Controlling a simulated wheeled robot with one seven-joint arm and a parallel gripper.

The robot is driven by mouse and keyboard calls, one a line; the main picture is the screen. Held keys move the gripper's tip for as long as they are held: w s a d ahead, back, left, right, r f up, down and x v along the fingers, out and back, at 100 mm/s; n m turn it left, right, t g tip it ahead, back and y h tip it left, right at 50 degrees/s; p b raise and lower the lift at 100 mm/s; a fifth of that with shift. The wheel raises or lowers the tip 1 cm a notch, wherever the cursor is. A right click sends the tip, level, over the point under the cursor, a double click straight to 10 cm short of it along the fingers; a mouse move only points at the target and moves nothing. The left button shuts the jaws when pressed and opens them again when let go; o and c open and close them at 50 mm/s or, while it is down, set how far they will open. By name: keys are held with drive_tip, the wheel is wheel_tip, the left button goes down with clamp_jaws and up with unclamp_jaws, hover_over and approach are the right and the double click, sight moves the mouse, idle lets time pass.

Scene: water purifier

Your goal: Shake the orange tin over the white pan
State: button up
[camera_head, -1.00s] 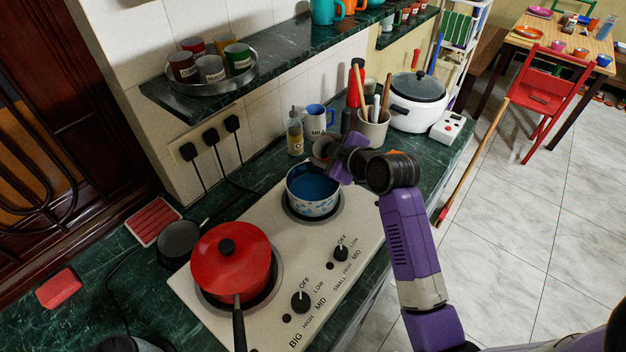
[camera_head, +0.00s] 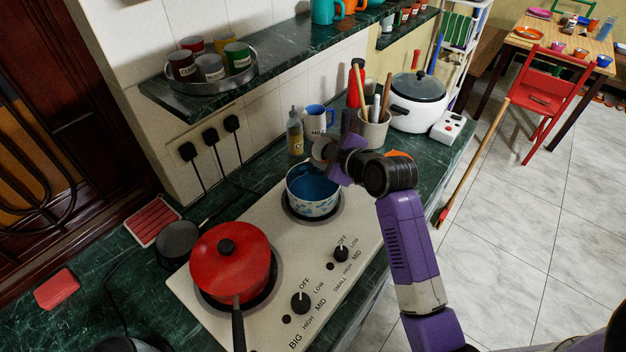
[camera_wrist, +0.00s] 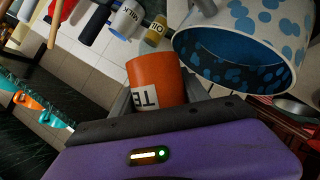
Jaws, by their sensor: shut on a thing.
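The orange tin (camera_wrist: 155,78), with a white label whose visible letters read "TE", is held between my gripper's fingers in the wrist view. My gripper (camera_head: 330,152) is shut on it, just above the far right rim of the white pan. In the head view the tin cannot be made out clearly. The white pan (camera_head: 312,206) has blue spots and a blue inside and sits on the smaller burner. It also shows in the wrist view (camera_wrist: 240,28), close beside the tin, turned over by the camera's tilt.
A red lidded pan (camera_head: 230,258) stands on the big burner. Behind my gripper are an oil bottle (camera_head: 295,135), a milk mug (camera_head: 316,118) and a utensil pot (camera_head: 373,130). A white cooker (camera_head: 417,103) stands further right. A shelf (camera_head: 200,100) overhangs the counter.

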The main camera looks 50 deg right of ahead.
drive_tip(key=shift+f+b, duration=0.15)
drive_tip(key=shift+b, duration=0.15)
idle(0.5)
drive_tip(key=shift+r+n+h, duration=0.5)
drive_tip(key=shift+r+n, duration=0.3)
drive_tip(key=shift+r, duration=0.35)
idle(1.4)
drive_tip(key=shift+f+n+h+b, duration=0.4)
drive_tip(key=shift+n+h+b, duration=0.1)
drive_tip(key=shift+b, duration=0.55)
idle(1.4)
drive_tip(key=shift+r+n+h+b, duration=0.3)
drive_tip(key=shift+n+h+b, duration=0.2)
drive_tip(key=shift+b, duration=0.2)
idle(1.5)
